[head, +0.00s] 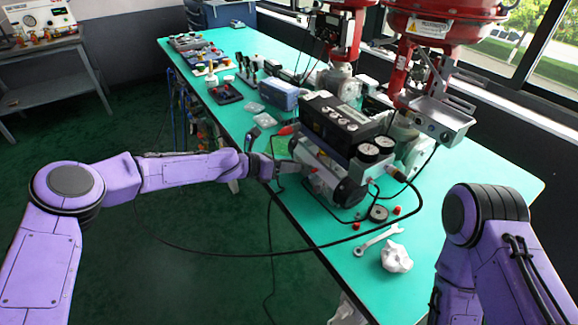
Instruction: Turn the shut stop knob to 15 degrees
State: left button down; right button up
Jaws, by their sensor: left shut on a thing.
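The valve positioner (335,122) is a black-topped grey box on the green table, with two round gauges (369,152) on its near right corner. My left gripper (299,167) reaches in from the left to the positioner's lower left side, and its jaws are shut on a small part there. This is at the place of the shut stop knob, which the fingers mostly hide; I cannot read its angle. A small red spot shows just beside the fingertips. My right arm shows at the lower right, but its gripper is out of view.
Black cables loop in front of the positioner. Red valve actuators (440,22) stand behind. A blue box (280,95) stands farther left.

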pick_arm(q)
jog(key=c, duration=1)
grip_release()
jog(key=v, duration=1)
jog(key=shift+s+a+r, duration=0.15)
jog(key=shift+s+a, duration=0.05)
